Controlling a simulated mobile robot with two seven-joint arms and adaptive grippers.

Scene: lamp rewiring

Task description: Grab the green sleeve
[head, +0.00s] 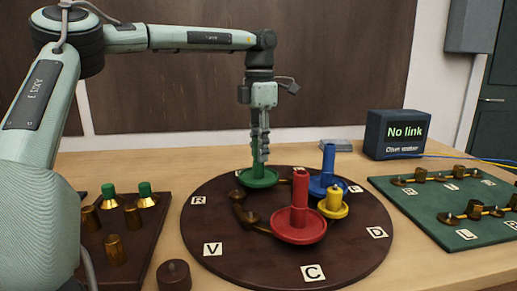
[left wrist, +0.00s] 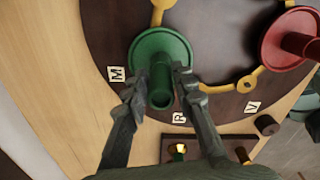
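The green sleeve (head: 258,179) stands upright on the round dark board (head: 225,265), at its back left edge. It has a wide round flange and a narrow tube. In the left wrist view the green sleeve (left wrist: 146,48) lies between my fingers, its tube pointing toward the camera. My left gripper (head: 260,155) points straight down over it, and its fingertips reach down beside the tube. In the left wrist view the left gripper (left wrist: 161,75) has one finger on each side of the tube, with narrow gaps showing, so it looks open. My right gripper is not seen.
A red sleeve (head: 299,220), a blue sleeve (head: 327,178) and a yellow sleeve (head: 333,205) stand on the same board. A dark tray (head: 140,263) with brass posts and green-topped pieces is at left. A green panel (head: 420,205) and a "No link" box (head: 398,135) are at right.

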